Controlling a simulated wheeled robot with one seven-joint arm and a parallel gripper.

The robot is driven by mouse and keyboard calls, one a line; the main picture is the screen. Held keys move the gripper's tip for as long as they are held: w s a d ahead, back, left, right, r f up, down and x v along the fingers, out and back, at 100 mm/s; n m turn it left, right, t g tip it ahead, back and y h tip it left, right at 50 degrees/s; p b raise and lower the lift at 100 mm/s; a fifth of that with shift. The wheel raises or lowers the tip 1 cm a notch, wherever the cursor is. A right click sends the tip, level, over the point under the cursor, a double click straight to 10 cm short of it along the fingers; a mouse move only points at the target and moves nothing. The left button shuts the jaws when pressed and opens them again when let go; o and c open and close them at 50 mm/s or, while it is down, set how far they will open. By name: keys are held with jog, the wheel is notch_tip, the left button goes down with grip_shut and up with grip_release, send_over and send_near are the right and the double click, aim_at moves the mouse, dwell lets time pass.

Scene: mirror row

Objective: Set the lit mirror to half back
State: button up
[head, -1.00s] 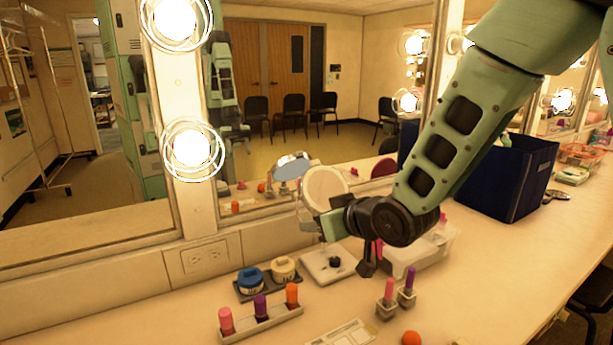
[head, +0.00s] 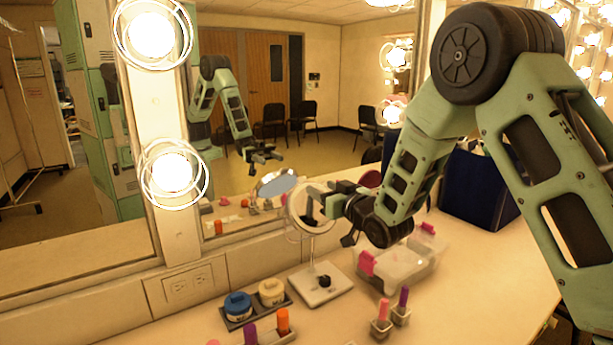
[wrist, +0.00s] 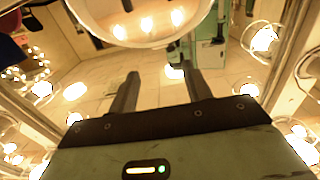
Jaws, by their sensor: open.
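The round tabletop mirror (head: 299,215) has a pale rim and stands on a thin stem over a square white base (head: 320,287) with a dark knob. My gripper (head: 312,198) is at the mirror's right side in the head view, overlapping its face; I cannot tell whether they touch. In the wrist view, the mirror's round face (wrist: 140,12) fills the top edge and reflects several bulbs. My two dark fingers (wrist: 160,84) are apart below it with nothing between them. The mirror's exact tilt is hard to read.
Behind stands the big wall mirror (head: 340,110), which reflects my arm and the small mirror. On the counter are blue and cream jars (head: 238,306), lipsticks (head: 283,320), a clear bin (head: 400,268) and a dark blue box (head: 478,185). Bare counter lies to the right.

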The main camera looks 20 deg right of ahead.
aim_at(302, 177)
jog(key=p+x, duration=0.1)
jog(key=x, duration=0.7)
jog(key=shift+w+f+p, duration=0.1)
jog(key=shift+w+p, duration=0.1)
jog(key=shift+p, duration=0.2)
